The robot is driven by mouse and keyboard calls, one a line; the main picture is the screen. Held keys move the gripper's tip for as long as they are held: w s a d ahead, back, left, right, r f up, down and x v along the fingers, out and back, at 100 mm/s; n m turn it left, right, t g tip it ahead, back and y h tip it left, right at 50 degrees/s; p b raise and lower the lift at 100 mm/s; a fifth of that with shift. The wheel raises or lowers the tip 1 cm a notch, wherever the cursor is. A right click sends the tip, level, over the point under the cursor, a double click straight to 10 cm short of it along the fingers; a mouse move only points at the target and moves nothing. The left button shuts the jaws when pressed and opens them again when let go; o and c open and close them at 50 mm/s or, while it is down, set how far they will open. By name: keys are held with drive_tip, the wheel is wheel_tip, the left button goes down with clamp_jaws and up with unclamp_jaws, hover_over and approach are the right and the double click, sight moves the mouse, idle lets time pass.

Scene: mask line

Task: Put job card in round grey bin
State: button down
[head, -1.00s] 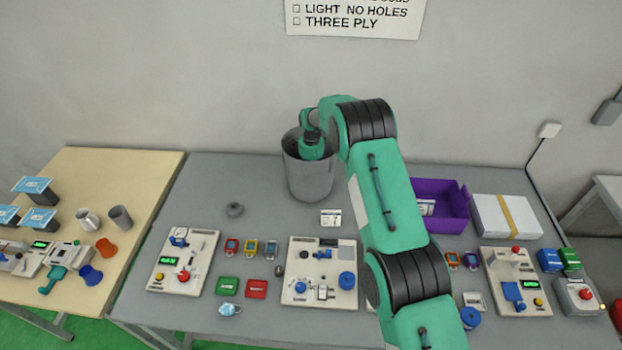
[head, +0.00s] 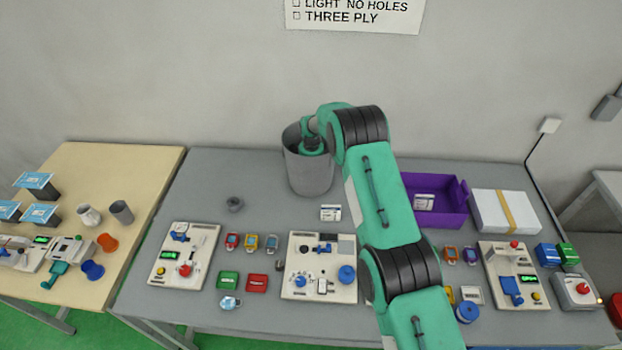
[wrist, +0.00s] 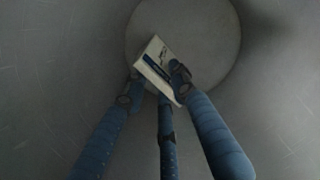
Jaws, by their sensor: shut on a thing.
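The round grey bin (head: 310,175) stands upright at the back of the grey table in the head view. My arm reaches over its rim, and my gripper is down inside it, hidden by the wall there. In the wrist view, my gripper (wrist: 157,84) has its blue fingers closed on the job card (wrist: 155,58), a pale card with a dark blue band, held tilted. The bin's round floor (wrist: 205,35) and its grey walls surround the card. I cannot tell how far the card is above the floor.
Another small white card (head: 330,213) lies on the table in front of the bin. A purple bin (head: 450,212) with a white card inside stands to the right, beside a white box (head: 488,211). Fixture boards (head: 318,285) and small coloured items fill the table front.

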drive_tip(key=shift+f, duration=0.45)
drive_tip(key=c, duration=1.4)
unclamp_jaws()
drive_tip(key=shift+r, duration=0.1)
drive_tip(key=shift+r+b, duration=0.7)
drive_tip(key=shift+r, duration=5.2)
